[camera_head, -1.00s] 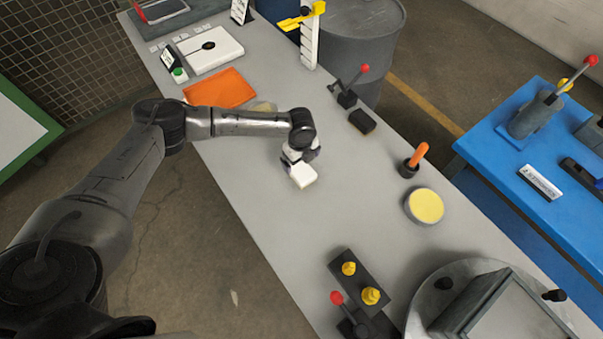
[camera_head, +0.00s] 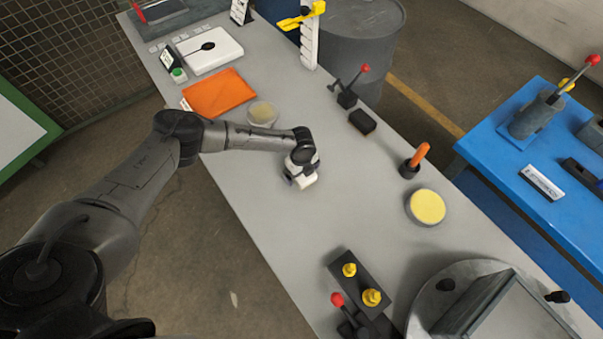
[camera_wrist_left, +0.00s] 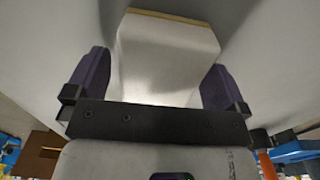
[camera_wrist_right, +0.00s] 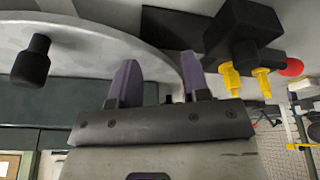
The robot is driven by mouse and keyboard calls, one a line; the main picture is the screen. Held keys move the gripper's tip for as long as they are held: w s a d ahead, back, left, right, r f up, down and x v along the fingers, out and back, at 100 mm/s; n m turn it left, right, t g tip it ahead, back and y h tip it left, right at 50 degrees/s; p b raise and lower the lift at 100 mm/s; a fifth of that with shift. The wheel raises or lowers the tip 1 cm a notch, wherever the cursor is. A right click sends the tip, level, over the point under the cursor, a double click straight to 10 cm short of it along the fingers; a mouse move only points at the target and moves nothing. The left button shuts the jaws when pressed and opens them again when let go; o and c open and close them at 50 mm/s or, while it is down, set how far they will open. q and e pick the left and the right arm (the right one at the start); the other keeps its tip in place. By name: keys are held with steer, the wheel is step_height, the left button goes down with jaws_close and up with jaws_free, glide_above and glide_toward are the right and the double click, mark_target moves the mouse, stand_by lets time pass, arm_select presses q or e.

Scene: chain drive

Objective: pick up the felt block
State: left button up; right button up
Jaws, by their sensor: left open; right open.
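A white block with a tan edge, which I take to be the felt block (camera_wrist_left: 165,55), lies between the two fingers of my left gripper (camera_wrist_left: 155,82) in the left wrist view. The fingers are open, one on each side of it, with a gap visible at least on the left side. In the head view the white block (camera_head: 306,182) shows at the end of my left gripper (camera_head: 301,168), low over the grey bench; the gripper hides part of it. My right gripper (camera_wrist_right: 158,72) is open and empty in the right wrist view, and is out of the head view.
On the grey bench (camera_head: 255,200) stand a round clear-walled dish (camera_head: 262,114), an orange sheet (camera_head: 218,92), a dark block (camera_head: 362,121), a yellow-topped disc (camera_head: 427,207) and a black fixture with yellow knobs (camera_head: 358,284). Bare bench lies around the left gripper.

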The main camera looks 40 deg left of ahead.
arm_select(q)
steer(key=shift+c, duration=0.4)
steer(key=c, duration=1)
steer(key=shift+r, duration=0.55)
steer(key=r, duration=0.2)
steer(key=d+r, duration=0.1)
steer(key=shift+w+d+r+p, duration=0.1)
steer(key=shift+d+r+p, duration=0.05)
steer(key=shift+r+p, duration=0.2)
steer(key=d+r, duration=0.2)
steer(key=d, duration=0.1)
steer(key=d+r, duration=0.2)
steer(key=d, duration=0.2)
steer(key=d+r, duration=0.2)
steer(key=d, duration=0.1)
steer(key=shift+w+d+r, duration=0.15)
steer(key=shift+w+d, duration=0.05)
steer(key=shift+w, duration=0.2)
